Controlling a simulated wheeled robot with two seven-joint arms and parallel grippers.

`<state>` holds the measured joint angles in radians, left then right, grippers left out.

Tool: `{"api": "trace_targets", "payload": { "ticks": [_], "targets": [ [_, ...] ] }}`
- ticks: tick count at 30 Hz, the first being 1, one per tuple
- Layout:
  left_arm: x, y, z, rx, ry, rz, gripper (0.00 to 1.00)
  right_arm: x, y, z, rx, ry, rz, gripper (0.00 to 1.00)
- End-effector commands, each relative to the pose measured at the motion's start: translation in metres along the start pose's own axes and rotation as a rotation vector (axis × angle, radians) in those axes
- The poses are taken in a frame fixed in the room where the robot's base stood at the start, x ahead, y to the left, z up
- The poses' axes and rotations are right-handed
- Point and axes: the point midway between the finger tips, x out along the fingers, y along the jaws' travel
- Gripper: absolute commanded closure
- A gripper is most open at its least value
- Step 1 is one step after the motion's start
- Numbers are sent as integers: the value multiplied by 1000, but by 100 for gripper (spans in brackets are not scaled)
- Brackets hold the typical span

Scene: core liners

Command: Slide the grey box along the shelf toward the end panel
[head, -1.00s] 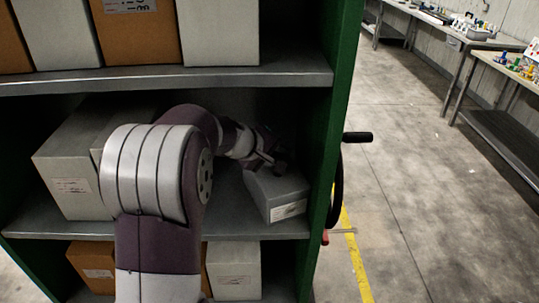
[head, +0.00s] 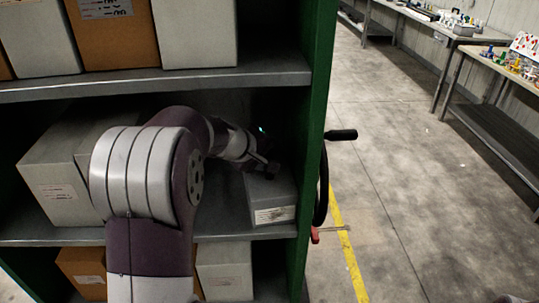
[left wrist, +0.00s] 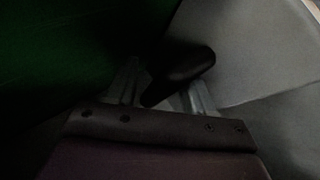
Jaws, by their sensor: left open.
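The small grey box (head: 272,197) with a white label on its front sits at the right end of the middle shelf (head: 225,228). Its right side is close to the green end panel (head: 316,110); I cannot tell whether they touch. My left gripper (head: 264,169) is open at the top rear of the box, partly hidden by my wrist and shadow. In the left wrist view the open left gripper (left wrist: 165,85) has dark green panel (left wrist: 70,50) on its left and a grey surface on its right.
Larger grey boxes (head: 55,185) stand at the left of the same shelf, partly behind my arm. Boxes fill the shelves above and below. A black handle (head: 341,135) sticks out beyond the end panel. Workbenches (head: 470,45) line the wall past open floor.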

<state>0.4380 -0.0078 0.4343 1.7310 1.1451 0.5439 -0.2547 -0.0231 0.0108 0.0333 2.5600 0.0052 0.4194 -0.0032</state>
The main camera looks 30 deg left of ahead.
Motion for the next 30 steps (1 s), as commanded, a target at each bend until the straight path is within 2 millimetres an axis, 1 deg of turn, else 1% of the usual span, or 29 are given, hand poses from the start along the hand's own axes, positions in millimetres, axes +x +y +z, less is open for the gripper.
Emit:
{"api": "trace_targets", "payload": {
  "ticks": [1, 2, 5, 8, 15, 18, 21, 25, 30],
  "targets": [
    [2, -4, 1, -2, -4, -7, 40, 0, 0, 0, 0, 0, 0, 100],
    [1, -4, 1, -2, -3, -7, 40, 0, 0, 0, 0, 0, 0, 100],
    [-6, -3, 0, -2, -1, -6, 40, 1, 0, 0, 0, 0, 0, 100],
    [-24, -2, 0, 0, 2, -3, 40, 1, 0, 0, 0, 0, 0, 100],
    [-81, 0, 0, 1, 5, 0, 40, 2, 0, 0, 0, 0, 0, 100],
    [-101, 0, 1, 1, 4, 0, 40, 3, 0, 0, 0, 0, 0, 100],
    [-115, 0, 1, 1, 2, 1, 40, 3, 0, 0, 0, 0, 0, 100],
    [-125, 0, 2, 1, 0, 0, 40, 4, 0, 0, 0, 0, 0, 100],
    [-128, 0, 2, 1, 0, 0, 40, 4, 0, 0, 0, 0, 0, 100]
  ]
}}
